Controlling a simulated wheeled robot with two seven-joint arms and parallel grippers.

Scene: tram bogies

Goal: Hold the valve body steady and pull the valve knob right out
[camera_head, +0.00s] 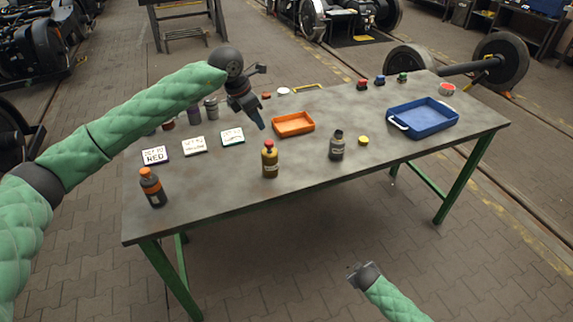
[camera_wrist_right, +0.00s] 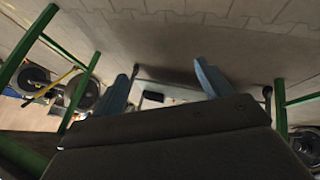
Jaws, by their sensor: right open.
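No valve body is plain to make out in the head view. Small pieces with a red top (camera_head: 362,85), a blue top (camera_head: 380,80) and a green top (camera_head: 403,77) stand at the table's back edge; they are too small to tell whether one is the valve with its knob. My left gripper (camera_head: 260,122) hangs above the table, fingers pointing down, left of the orange tray (camera_head: 293,124); its jaw gap is unclear. My right gripper (camera_head: 357,271) is low in front of the table, away from everything on it. In the right wrist view its two blue-grey fingers (camera_wrist_right: 165,85) are apart and empty.
The grey table (camera_head: 330,195) has green legs. A blue tray (camera_head: 423,118) is at right. Label cards (camera_head: 194,146) lie at left. Floor in front is clear.

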